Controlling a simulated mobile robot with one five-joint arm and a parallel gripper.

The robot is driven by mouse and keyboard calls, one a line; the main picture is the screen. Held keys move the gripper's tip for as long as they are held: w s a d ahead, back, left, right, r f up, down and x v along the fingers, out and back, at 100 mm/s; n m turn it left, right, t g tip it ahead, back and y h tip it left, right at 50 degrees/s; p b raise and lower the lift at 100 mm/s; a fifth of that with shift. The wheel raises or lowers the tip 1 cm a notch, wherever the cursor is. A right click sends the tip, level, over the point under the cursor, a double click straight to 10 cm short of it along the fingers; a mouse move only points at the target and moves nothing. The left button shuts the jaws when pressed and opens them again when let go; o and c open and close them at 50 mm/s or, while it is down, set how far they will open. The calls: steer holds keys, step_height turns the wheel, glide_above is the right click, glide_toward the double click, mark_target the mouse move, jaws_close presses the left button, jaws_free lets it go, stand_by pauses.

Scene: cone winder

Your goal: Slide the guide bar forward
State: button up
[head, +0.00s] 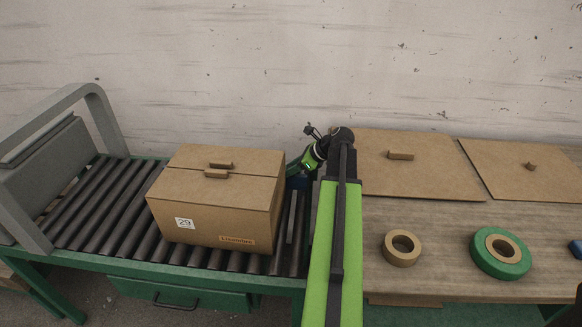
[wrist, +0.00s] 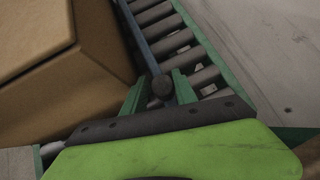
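The guide bar (wrist: 138,38) is a thin blue-grey bar over the rollers in the wrist view, ending in a dark round knob (wrist: 162,87). In the head view a narrow grey bar (head: 291,217), which seems to be the guide bar, lies right of the carton. My gripper (wrist: 159,88) has its two green fingers apart, one on each side of the knob. A gap shows at the left finger; I cannot tell whether the right finger touches the knob. In the head view my gripper (head: 296,168) is partly hidden behind the carton's far right corner.
A brown carton (head: 218,205) stands on the roller conveyor (head: 92,215), close left of my gripper. A grey arch (head: 108,122) spans the conveyor's left end. The wooden table (head: 450,225) at right bears tape rolls (head: 402,248) and flat cardboard sheets (head: 405,178).

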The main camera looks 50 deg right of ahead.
steer(key=o, duration=0.4)
steer(key=shift+s+a, duration=0.1)
